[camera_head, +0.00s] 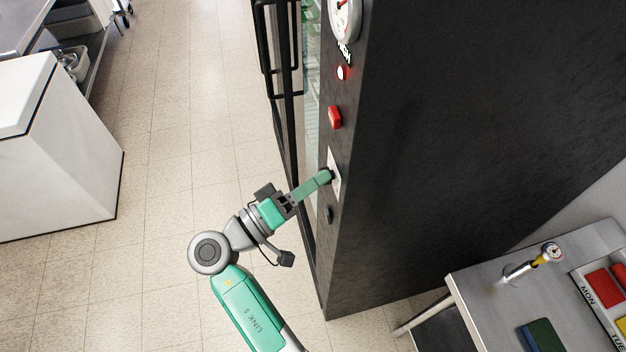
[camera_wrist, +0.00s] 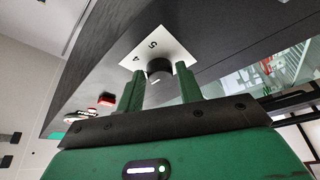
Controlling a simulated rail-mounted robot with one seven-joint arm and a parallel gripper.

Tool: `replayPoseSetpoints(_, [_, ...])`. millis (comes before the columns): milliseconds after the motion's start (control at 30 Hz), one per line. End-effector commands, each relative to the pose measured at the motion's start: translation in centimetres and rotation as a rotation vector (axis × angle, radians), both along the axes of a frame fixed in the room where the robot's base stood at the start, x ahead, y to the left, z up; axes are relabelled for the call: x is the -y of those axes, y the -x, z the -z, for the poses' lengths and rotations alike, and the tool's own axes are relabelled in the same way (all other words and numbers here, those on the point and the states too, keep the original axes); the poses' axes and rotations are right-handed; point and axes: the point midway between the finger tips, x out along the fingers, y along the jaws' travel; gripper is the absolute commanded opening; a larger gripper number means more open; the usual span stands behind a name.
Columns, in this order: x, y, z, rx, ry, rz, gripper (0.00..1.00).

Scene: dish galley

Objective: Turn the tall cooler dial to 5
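The tall cooler (camera_head: 460,130) is a dark cabinet with a glass door on its left in the head view. Its dial (camera_wrist: 160,68) is a round black knob on a white plate (camera_wrist: 180,50), with the figures 5 and 4 visible in the wrist view. The plate (camera_head: 334,165) also shows in the head view, where my gripper hides the knob. My gripper (camera_wrist: 159,80) is open, one finger on each side of the knob, with gaps visible. I cannot tell whether the fingertips reach past the knob's face. The dial's setting is not clear.
On the same panel are a round gauge (camera_head: 345,14), a lit red lamp (camera_head: 341,73), a red switch (camera_head: 334,117) and a small black part (camera_head: 329,214) below the plate. A side table (camera_head: 490,290) stands at lower right. The floor (camera_head: 160,190) left of the cooler is clear.

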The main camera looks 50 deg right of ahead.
Motion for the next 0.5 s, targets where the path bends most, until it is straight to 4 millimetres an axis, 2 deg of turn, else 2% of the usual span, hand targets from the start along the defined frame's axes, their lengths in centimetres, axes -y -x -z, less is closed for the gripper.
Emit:
replayPoseSetpoints(33, [-0.01,-0.01,0.00,0.000,0.000,0.000,0.26])
replayPoseSetpoints(133, [-0.02,-0.01,0.00,0.000,0.000,0.000,0.07])
replayPoseSetpoints(500, [0.00,-0.05,0.79,0.061,0.036,-0.001,0.07])
